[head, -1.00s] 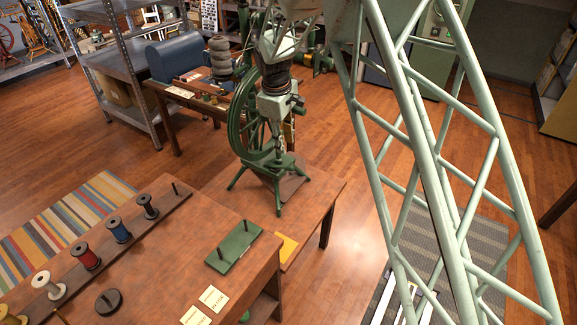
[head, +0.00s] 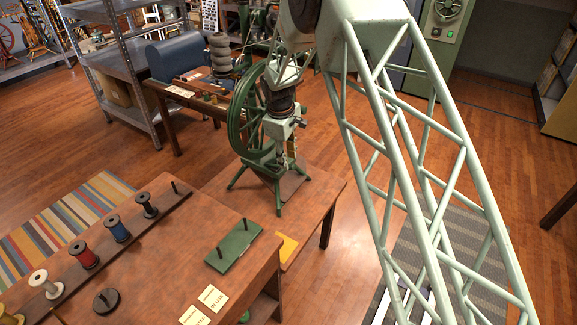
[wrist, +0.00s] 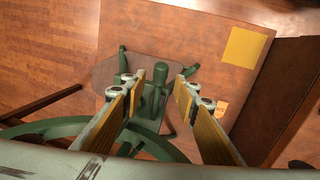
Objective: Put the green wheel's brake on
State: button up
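The green spinning wheel (head: 236,125) stands upright on its legs on a wooden table (head: 315,190) in the head view. Part of its rim (wrist: 60,127) crosses the lower part of the wrist view. A green upright peg with a rounded top (wrist: 160,74) stands on the wheel's frame; I cannot tell if it is the brake. My gripper (wrist: 160,84) is open, with its two yellow-padded fingers on either side of the peg and apart from it. In the head view my gripper (head: 291,151) hangs just right of the wheel, above its base.
A bench at front left holds a spool rack (head: 100,243), a green plate with pegs (head: 233,246) and cards (head: 212,298). A yellow square (wrist: 246,46) lies on the wheel's table. A table with a blue box (head: 172,58) stands behind.

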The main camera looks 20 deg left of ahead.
jog(key=shift+w+f, duration=0.2)
jog(key=shift+f, duration=0.8)
jog(key=shift+w+f, duration=0.15)
jog(key=shift+f, duration=0.8)
jog(key=shift+c, duration=0.5)
grip_shut()
